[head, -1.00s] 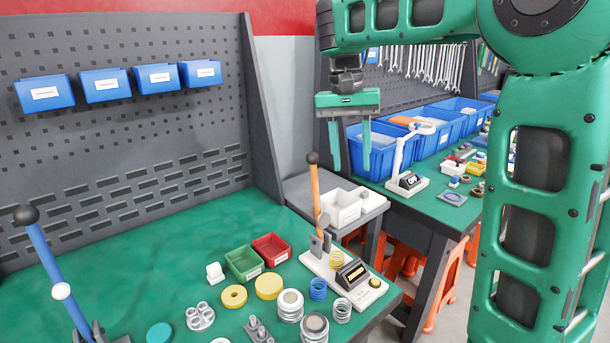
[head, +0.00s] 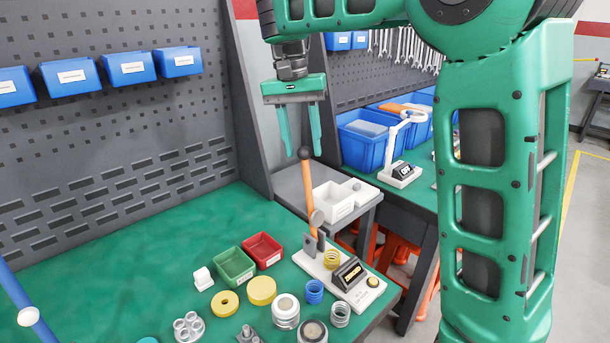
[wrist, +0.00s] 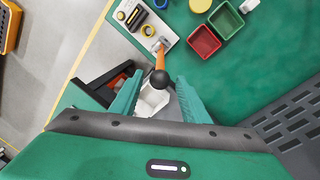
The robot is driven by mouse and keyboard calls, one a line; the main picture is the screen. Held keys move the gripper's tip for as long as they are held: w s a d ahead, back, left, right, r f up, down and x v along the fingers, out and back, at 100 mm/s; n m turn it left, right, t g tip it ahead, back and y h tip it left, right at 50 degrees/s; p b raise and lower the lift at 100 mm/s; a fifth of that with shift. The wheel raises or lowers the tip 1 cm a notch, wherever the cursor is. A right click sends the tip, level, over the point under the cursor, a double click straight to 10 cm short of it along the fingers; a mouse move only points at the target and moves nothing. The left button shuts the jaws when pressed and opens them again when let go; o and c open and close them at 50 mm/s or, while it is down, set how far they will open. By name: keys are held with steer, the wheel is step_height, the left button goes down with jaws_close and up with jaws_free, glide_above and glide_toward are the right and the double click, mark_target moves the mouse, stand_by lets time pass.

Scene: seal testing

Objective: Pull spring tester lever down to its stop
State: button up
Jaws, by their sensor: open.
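The spring tester (head: 345,280) stands on the green bench near its right edge, with a white base, a dark display and a yellow button. Its orange lever (head: 308,200) stands nearly upright and ends in a black ball knob (head: 304,152). My gripper (head: 299,152) is open, fingers pointing down, with the knob showing between the fingertips in the head view. In the wrist view the knob (wrist: 160,79) also appears between and just beyond the fingers of my gripper (wrist: 158,85). I cannot tell whether a finger touches it.
A red bin (head: 262,250), a green bin (head: 233,266), springs, yellow rings and metal parts lie left of the tester. A blue lever (head: 18,300) stands at the far left. A white tray (head: 335,200) sits behind the tester, and a pegboard (head: 120,150) rises behind the bench.

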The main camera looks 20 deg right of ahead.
mark_target(307, 175)
steer(key=f, duration=0.5)
steer(key=d+f, duration=0.1)
steer(key=f, duration=0.2)
steer(key=shift+s, duration=0.4)
steer(key=shift+a, duration=0.15)
jaws_close()
